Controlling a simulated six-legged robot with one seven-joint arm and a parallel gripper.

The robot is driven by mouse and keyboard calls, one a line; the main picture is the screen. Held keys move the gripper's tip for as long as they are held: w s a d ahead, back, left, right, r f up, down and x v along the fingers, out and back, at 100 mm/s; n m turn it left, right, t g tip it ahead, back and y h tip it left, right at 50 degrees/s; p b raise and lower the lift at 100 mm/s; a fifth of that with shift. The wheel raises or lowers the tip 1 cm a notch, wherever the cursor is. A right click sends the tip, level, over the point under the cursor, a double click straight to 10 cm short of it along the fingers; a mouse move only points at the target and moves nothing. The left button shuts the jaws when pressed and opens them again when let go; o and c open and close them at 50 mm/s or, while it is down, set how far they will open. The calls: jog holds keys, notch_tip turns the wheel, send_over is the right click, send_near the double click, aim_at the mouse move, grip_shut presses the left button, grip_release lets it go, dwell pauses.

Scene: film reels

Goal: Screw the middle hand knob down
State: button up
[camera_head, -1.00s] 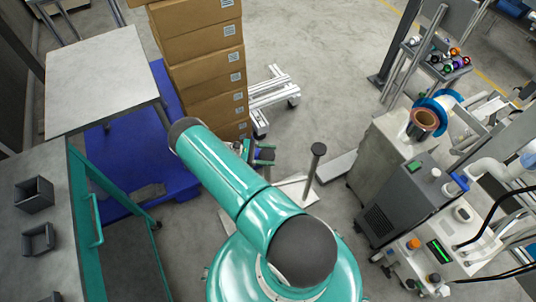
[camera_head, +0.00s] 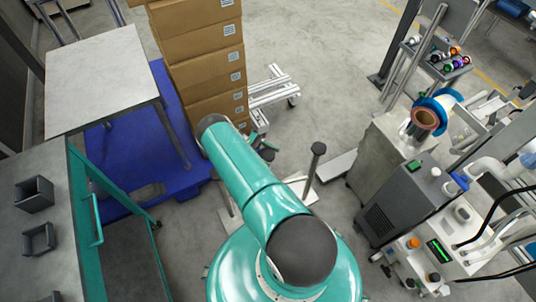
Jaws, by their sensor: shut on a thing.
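My teal arm reaches from the bottom middle toward the boxes. A small part of my gripper (camera_head: 266,151) shows past the arm's far end, low over a pale plate. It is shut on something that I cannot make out. My arm and its dark joint cover hide most of the gripper and what it holds. I cannot pick out the middle hand knob. A dark post with a round black top (camera_head: 318,148) stands upright just right of my gripper, apart from it. The pale plate (camera_head: 300,190) shows around the post's foot.
A stack of cardboard boxes (camera_head: 205,65) stands on a blue pallet (camera_head: 135,185) behind my arm. A grey table (camera_head: 105,75) and a teal-framed bench (camera_head: 90,190) are at left. A grey machine (camera_head: 410,200) with a reel (camera_head: 425,119) stands at right.

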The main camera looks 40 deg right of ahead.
aim_at(268, 154)
jog(key=shift+d+r, duration=0.1)
jog(key=o, duration=1)
jog(key=shift+r, duration=0.45)
notch_tip(268, 154, up, 2)
jog(key=shift+r, duration=0.2)
jog(key=s+a+r, duration=0.2)
jog(key=s+r, duration=0.1)
jog(key=s+a+r, duration=0.3)
jog(key=s, duration=0.1)
jog(key=s+a+r, duration=0.3)
jog(key=s, duration=0.1)
jog(key=shift+s+r, duration=0.25)
jog(key=shift+r, duration=0.05)
jog(key=shift+a, duration=0.1)
